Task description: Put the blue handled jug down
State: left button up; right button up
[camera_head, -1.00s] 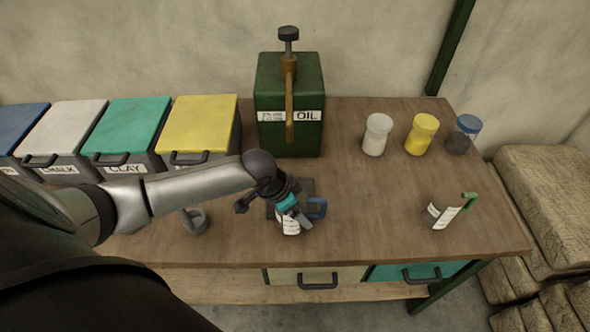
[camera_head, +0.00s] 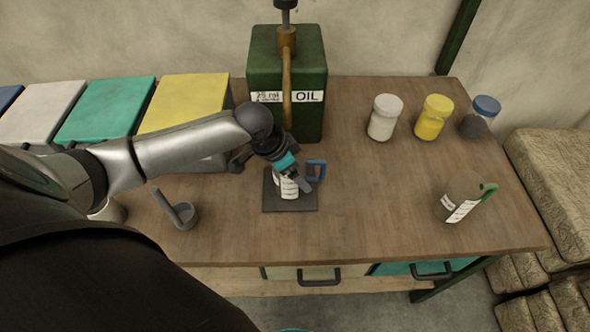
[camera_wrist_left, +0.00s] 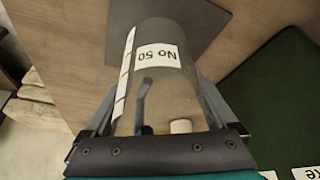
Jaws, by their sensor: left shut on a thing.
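The blue handled jug (camera_head: 284,188) is clear-walled with a white label, and its blue handle (camera_head: 315,171) points right in the head view. My left gripper (camera_head: 291,178) is shut on the jug, which looks close to upright over the dark square mat (camera_head: 300,204). In the left wrist view the jug (camera_wrist_left: 163,85) sits between both fingers, its label reading "No 50", with the grey mat (camera_wrist_left: 195,18) beyond its far end. I cannot tell whether its base touches the mat. My right gripper is not in view.
The green oil dispenser (camera_head: 262,118) stands just behind the mat. A green handled jug (camera_head: 461,211) and white, yellow and blue lidded jars (camera_head: 384,118) are to the right. Bare bench (camera_head: 385,205) lies between.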

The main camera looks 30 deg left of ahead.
pick_arm(q)
jog(key=shift+w+a+f, duration=0.1)
jog(key=shift+w+f, duration=0.05)
jog(key=o, duration=1.1)
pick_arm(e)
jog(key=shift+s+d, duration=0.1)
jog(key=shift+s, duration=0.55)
pick_arm(q)
jog(key=shift+o, duration=0.2)
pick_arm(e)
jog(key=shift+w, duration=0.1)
pick_arm(q)
jog(key=shift+r, duration=0.35)
jog(key=s+a, duration=0.2)
jog(key=s, duration=0.1)
jog(key=s+a+p, duration=0.1)
jog(key=s+a, duration=0.1)
jog(key=s, duration=0.2)
jog(key=s+a+p, duration=0.1)
jog(key=s+a, duration=0.1)
jog(key=s, duration=0.1)
jog(key=shift+s+a+r, duration=0.2)
jog(key=shift+s+r, duration=0.1)
jog(key=shift+r, duration=0.05)
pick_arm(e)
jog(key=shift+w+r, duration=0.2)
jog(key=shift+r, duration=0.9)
